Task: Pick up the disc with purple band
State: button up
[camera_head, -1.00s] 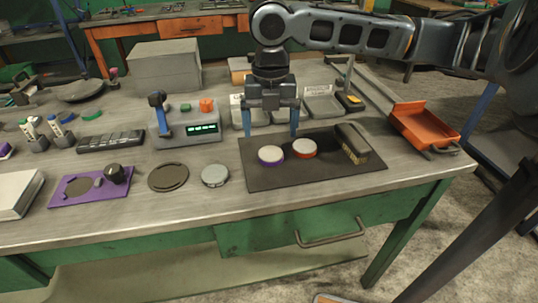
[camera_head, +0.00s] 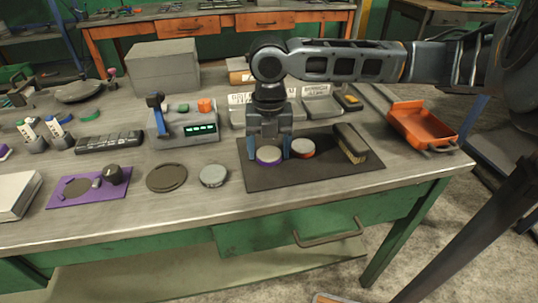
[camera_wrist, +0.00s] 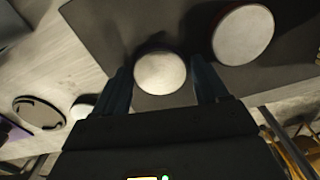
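The disc with the purple band (camera_head: 269,155) lies on the dark mat (camera_head: 310,178), its pale top facing up. My gripper (camera_head: 268,150) is down at this disc, with one blue finger on its left and one on its right. In the wrist view the pale disc (camera_wrist: 160,73) sits between the two fingertips (camera_wrist: 163,85), with a small gap on each side. My gripper is open.
A disc with a red-orange band (camera_head: 303,148) lies close to the right finger. A brush (camera_head: 350,143) lies at the mat's right end. A grey round tin (camera_head: 213,175) is left of the mat, and an orange tray (camera_head: 422,125) stands at the right.

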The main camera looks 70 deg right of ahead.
jog(key=c, duration=1)
